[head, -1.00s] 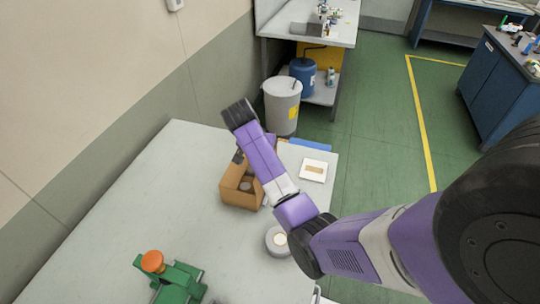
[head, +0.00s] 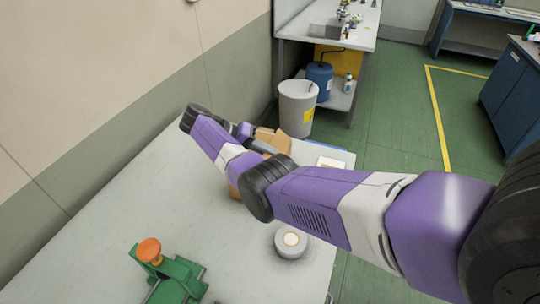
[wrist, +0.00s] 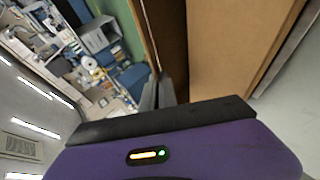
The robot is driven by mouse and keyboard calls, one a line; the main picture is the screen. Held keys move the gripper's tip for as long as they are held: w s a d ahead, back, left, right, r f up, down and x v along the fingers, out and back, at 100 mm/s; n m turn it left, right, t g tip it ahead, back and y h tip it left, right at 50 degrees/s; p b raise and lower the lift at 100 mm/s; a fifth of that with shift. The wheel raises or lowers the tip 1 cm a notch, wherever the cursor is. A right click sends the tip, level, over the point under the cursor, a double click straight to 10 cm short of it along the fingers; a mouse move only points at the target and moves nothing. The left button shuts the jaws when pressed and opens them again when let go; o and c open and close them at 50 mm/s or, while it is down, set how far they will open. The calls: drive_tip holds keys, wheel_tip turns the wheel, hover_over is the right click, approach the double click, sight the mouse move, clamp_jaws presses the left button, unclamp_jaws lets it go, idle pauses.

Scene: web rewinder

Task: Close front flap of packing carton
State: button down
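The brown packing carton stands on the pale table, mostly hidden behind my arm in the head view. A raised cardboard part (head: 274,139) shows above my arm. In the wrist view, a broad brown cardboard panel (wrist: 226,45) fills the upper right, with a dark gap to its left. My gripper (wrist: 160,92) has its grey fingers close together beside the cardboard edge, with nothing clearly held between them. In the head view its fingers (head: 264,147) sit at the carton. I cannot tell whether they touch it, and the front flap is not clearly distinguishable.
A round grey roll (head: 291,243) lies on the table (head: 110,210) below my arm. A green device (head: 172,277) with an orange knob is at the near left. A white pad (head: 330,163) is partly visible right of the carton. A bin (head: 297,108) stands behind.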

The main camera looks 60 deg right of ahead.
drive_tip(key=shift+w+f+g+b, duration=0.2)
drive_tip(key=shift+f+g+b, duration=0.15)
drive_tip(key=shift+g+b, duration=0.4)
drive_tip(key=c, duration=1.6)
unclamp_jaws()
drive_tip(key=shift+c, duration=0.2)
drive_tip(key=b+v, duration=0.3)
drive_tip(key=v, duration=0.2)
drive_tip(key=shift+a+f, duration=0.1)
drive_tip(key=shift+w+a+r+b, duration=0.25)
drive_tip(key=shift+w+b, duration=0.15)
drive_tip(key=shift+b, duration=0.65)
drive_tip(key=shift+b+v, duration=0.8)
drive_tip(key=shift+v, duration=0.05)
drive_tip(key=shift+r, duration=0.15)
